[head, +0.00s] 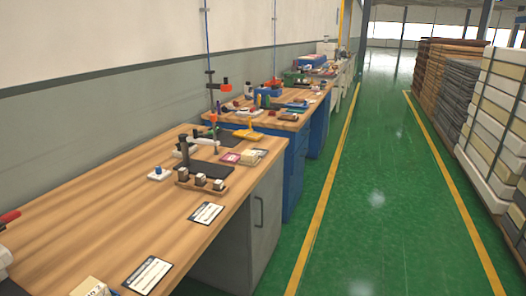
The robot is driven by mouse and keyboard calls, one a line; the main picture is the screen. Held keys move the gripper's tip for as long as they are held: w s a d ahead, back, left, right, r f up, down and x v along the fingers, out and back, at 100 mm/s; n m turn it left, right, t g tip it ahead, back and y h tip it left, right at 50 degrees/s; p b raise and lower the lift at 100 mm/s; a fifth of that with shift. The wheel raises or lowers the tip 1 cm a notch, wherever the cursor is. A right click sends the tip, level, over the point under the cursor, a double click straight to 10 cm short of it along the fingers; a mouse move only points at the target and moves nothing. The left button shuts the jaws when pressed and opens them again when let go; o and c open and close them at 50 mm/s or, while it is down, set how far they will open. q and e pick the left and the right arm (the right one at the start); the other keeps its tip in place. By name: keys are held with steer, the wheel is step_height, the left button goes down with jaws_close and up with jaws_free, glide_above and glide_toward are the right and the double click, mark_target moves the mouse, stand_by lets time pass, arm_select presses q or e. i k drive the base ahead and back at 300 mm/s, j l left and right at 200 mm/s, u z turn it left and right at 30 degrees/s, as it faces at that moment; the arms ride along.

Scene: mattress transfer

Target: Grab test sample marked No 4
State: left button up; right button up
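No sample with a readable "No 4" mark shows in the head view. A cream block (92,287) with partly cut-off dark lettering stands at the bottom edge, on the near wooden workbench (90,215); I cannot read its number for sure. A wooden holder (205,187) with small metal-looking blocks on it stands near the bench's right edge. Small pale blocks (250,156) lie farther back, and their marks are too small to read. Neither of my grippers is in view.
Two printed cards (206,214) (148,275) lie on the bench. A black stand (211,170) and a yellow tool (248,134) are behind. A second bench (285,122) follows along the wall. The green aisle (375,200) is clear; stacked mattresses (497,105) line its right side.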

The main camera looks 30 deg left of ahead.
mark_target(248, 156)
steer(key=i+u, duration=0.1)
steer(key=i, duration=0.45)
steer(key=i+l+u, duration=0.1)
steer(key=i, duration=0.5)
steer(key=i+l+u, duration=0.15)
steer(key=i+u, duration=0.35)
steer(key=i+l+u, duration=0.8)
steer(key=u, duration=0.15)
steer(key=i+l+u, duration=0.25)
steer(key=l+u, duration=0.2)
steer(key=l, duration=0.2)
